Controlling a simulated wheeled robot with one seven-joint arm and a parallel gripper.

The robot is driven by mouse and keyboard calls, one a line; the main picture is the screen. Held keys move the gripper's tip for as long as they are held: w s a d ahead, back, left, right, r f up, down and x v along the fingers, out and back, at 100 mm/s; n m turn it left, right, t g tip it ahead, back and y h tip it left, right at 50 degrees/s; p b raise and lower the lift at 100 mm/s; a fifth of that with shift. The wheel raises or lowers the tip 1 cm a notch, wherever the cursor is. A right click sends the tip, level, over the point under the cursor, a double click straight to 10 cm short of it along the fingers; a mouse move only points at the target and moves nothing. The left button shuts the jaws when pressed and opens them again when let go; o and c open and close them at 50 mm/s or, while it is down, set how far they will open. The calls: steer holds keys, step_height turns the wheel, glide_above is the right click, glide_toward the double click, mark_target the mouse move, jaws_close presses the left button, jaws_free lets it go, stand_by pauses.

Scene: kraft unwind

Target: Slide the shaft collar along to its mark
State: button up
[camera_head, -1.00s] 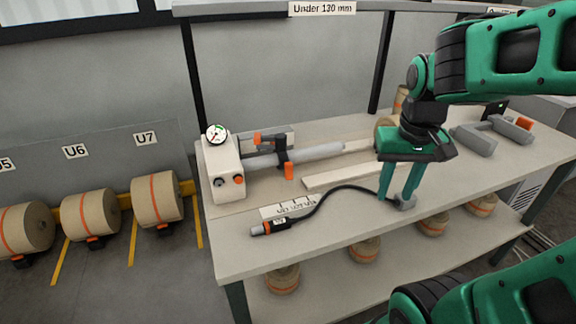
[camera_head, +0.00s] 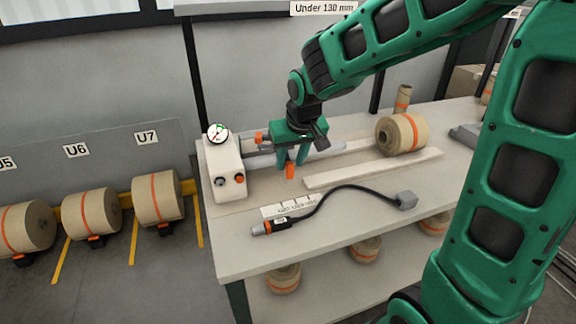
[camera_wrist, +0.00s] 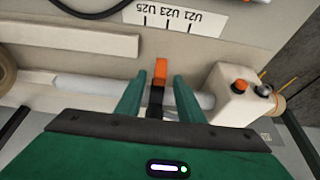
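The shaft collar (camera_wrist: 156,97), black with an orange lever, sits on the pale grey shaft (camera_wrist: 98,93). In the head view its orange lever (camera_head: 290,171) shows below my gripper, and most of its body is hidden. My gripper (camera_wrist: 158,82) is open, with one green finger on each side of the collar and a visible gap to each. It also shows over the shaft (camera_head: 330,150) in the head view. A white label strip with ticks (camera_head: 288,208) lies in front; the wrist view reads U21, U23, U25 on it (camera_wrist: 180,14). I cannot tell which mark is meant.
The white end block (camera_head: 223,168) with a dial gauge (camera_head: 217,134) stands left of the collar. A kraft roll (camera_head: 402,134) is at the right. A flat pale bar (camera_head: 370,168) and a black cable with a grey plug (camera_head: 405,200) lie on the bench in front.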

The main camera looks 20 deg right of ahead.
steer(key=shift+x, duration=1.35)
jaws_close()
